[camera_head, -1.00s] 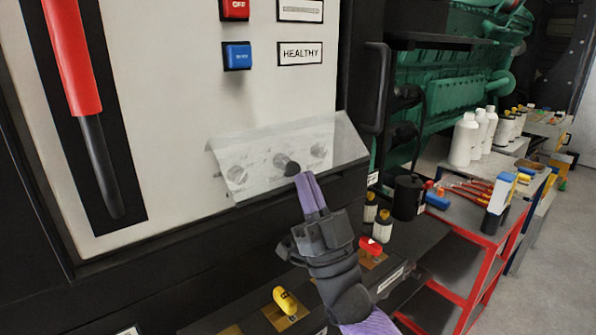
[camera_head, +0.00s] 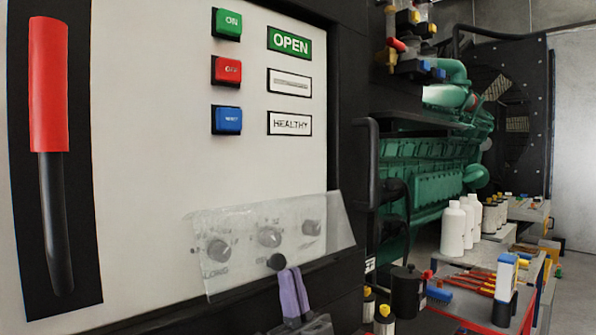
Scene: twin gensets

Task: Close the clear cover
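The clear cover (camera_head: 240,229) is a see-through sheet low on the white panel, in front of several grey knobs. Its lower edge appears to stand out from the panel; I cannot tell how far. A small black knob (camera_head: 277,262) sits at its lower edge. My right gripper (camera_head: 293,290) reaches up from the bottom edge of the view. Its two purple fingers are close together, with their tips just below the black knob. They seem to touch or nearly touch it, with nothing visible between them. The gripper's body is mostly cut off. My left gripper is not in view.
A red-handled lever (camera_head: 48,85) is on the left of the panel. Green, red and blue buttons (camera_head: 228,71) and labels are above the cover. To the right are a black bar handle (camera_head: 368,165), a green engine (camera_head: 430,175) and a cart with white bottles (camera_head: 454,228) and tools.

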